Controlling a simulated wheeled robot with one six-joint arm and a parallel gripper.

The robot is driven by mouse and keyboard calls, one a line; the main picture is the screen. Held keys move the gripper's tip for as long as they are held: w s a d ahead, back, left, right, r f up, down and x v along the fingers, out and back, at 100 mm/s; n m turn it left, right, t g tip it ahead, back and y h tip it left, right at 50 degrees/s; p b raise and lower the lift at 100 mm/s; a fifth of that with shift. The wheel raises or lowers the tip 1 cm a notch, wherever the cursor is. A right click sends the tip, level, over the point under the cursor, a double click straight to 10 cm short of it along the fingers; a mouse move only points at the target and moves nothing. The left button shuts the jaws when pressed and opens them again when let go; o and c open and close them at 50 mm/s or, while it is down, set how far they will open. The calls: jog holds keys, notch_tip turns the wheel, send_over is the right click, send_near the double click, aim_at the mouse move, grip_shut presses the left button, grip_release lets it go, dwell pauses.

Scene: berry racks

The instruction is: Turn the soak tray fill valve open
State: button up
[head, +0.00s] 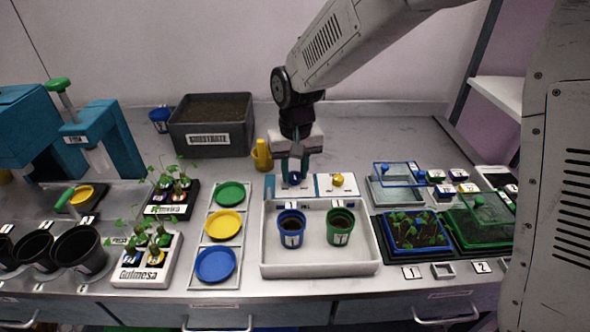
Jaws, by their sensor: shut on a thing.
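The soak tray (270,262) is a shallow white tray at the front middle of the bench. It holds a blue pot (291,230) on the left and a green pot (341,228) on the right, both with dark soil. A white and blue panel (320,185) stands along its back edge. A yellow knob (337,180) sits on the panel's right part. My gripper (294,178) points down over the panel's left part. Its teal fingers are shut on a blue valve knob (295,177), mostly hidden between them. The knob's exact turn is too small to tell.
Lidded seedling trays (402,191) stand to the right. A rack of coloured saucers (238,262) stands left of the soak tray.

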aim_at(295, 174)
jog(key=n, duration=0.4)
jog(key=shift+n, duration=2.2)
jog(key=o, duration=1)
jog(key=shift+c, duration=0.2)
notch_tip(295, 174, up, 8)
jog(key=shift+w+f, duration=0.1)
